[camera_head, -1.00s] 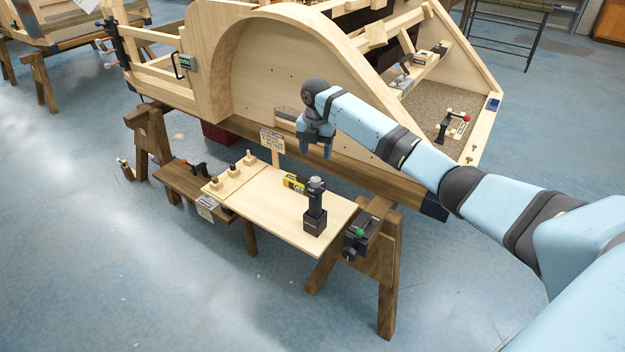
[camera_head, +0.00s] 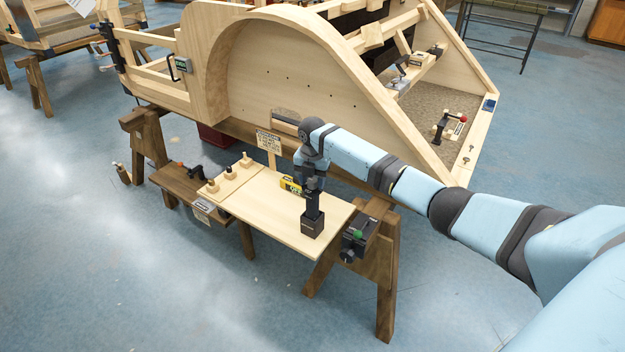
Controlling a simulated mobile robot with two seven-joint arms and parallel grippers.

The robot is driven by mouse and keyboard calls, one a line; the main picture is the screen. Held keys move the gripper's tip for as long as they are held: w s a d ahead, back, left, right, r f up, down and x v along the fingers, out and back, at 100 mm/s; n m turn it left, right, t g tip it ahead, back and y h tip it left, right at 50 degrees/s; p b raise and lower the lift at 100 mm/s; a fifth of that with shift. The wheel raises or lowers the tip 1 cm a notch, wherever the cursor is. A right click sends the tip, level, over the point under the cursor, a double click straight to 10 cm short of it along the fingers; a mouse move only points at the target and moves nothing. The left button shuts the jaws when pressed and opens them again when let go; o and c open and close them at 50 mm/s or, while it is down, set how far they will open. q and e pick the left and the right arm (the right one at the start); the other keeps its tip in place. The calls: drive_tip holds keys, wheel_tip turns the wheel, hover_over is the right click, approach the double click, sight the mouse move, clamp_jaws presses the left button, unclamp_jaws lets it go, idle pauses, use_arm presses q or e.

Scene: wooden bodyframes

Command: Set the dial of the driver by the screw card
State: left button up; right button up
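The driver (camera_head: 312,215) is black and stands upright on its square foot on a pale board. The top of the driver, with its grey dial, is hidden by my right gripper (camera_head: 311,184). The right gripper points down at the driver's top; I cannot tell whether its fingers touch or grip the dial. The screw card (camera_head: 268,142) is a small lettered sign on a post behind the board, too small to read. My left gripper is not in view.
A yellow and black item (camera_head: 290,185) lies behind the driver. Wooden pegs (camera_head: 228,172) stand at the board's left (camera_head: 270,215). A vise-like black device with a green knob (camera_head: 355,240) is at the right edge. The large wooden bodyframe (camera_head: 290,75) rises close behind.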

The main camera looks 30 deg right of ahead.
drive_tip(key=c, duration=0.6)
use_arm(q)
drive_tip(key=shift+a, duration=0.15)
